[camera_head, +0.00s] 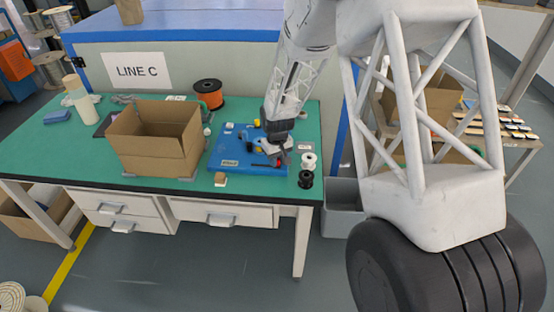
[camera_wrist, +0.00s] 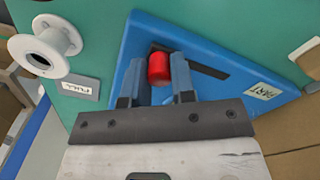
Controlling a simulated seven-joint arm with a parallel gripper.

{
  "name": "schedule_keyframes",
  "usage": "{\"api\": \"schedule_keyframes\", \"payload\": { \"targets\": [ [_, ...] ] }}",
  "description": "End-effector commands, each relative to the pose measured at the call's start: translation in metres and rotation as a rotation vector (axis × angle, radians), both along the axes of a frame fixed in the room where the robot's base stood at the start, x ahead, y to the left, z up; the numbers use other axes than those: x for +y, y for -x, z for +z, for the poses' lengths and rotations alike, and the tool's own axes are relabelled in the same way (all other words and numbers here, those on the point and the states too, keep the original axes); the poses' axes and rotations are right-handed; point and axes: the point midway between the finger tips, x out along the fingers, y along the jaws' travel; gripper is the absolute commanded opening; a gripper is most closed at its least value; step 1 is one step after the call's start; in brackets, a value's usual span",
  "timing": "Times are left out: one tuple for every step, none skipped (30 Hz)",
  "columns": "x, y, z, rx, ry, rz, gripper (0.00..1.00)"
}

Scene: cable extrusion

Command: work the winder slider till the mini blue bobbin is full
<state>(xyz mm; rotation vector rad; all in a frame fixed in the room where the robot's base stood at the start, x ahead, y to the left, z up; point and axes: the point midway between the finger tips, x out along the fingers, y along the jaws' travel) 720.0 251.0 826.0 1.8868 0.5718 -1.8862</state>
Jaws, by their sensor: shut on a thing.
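The blue winder base (camera_head: 231,148) lies on the green table; it also shows in the wrist view (camera_wrist: 215,62). A red knob (camera_wrist: 159,68), which looks like the slider's handle, stands at a dark slot in the base. My gripper (camera_wrist: 160,84) is over the base with a finger on each side of the red knob, shut on it. In the head view my gripper (camera_head: 277,153) covers the right part of the winder. I cannot make out the mini blue bobbin or how much cable is on it.
A white spool (camera_head: 308,161) and a black spool (camera_head: 306,179) stand at the table's right edge. A label reading FULL (camera_wrist: 79,88) lies beside the winder. An open cardboard box (camera_head: 157,155) stands left of it. An orange spool (camera_head: 209,93) is behind.

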Motion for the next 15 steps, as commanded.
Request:
{"api": "schedule_keyframes", "payload": {
  "targets": [
    [0.0,0.0,0.0,0.0,0.0,0.0,0.0],
    [0.0,0.0,0.0,0.0,0.0,0.0,0.0],
    [0.0,0.0,0.0,0.0,0.0,0.0,0.0],
    [0.001,0.0,0.0,0.0,0.0,0.0,0.0],
    [0.002,0.0,0.0,0.0,0.0,0.0,0.0],
    [0.004,0.0,0.0,0.0,0.0,0.001,0.0],
    [0.006,0.0,0.0,0.0,0.0,0.002,0.0],
    [0.009,0.0,0.0,0.0,0.0,0.002,0.0],
    [0.013,0.0,0.0,0.0,0.0,0.003,0.0],
    [0.017,0.0,0.0,0.0,0.0,0.003,0.0],
    [0.021,-0.001,0.001,-0.001,-0.001,0.003,0.0],
    [0.027,-0.001,0.001,-0.001,-0.001,0.002,0.0],
    [0.033,0.0,0.0,0.0,0.0,0.003,0.0],
    [0.038,0.0,0.0,0.0,0.0,0.004,0.0],
    [0.045,0.0,0.0,0.0,0.0,0.004,0.0]
  ]
}}
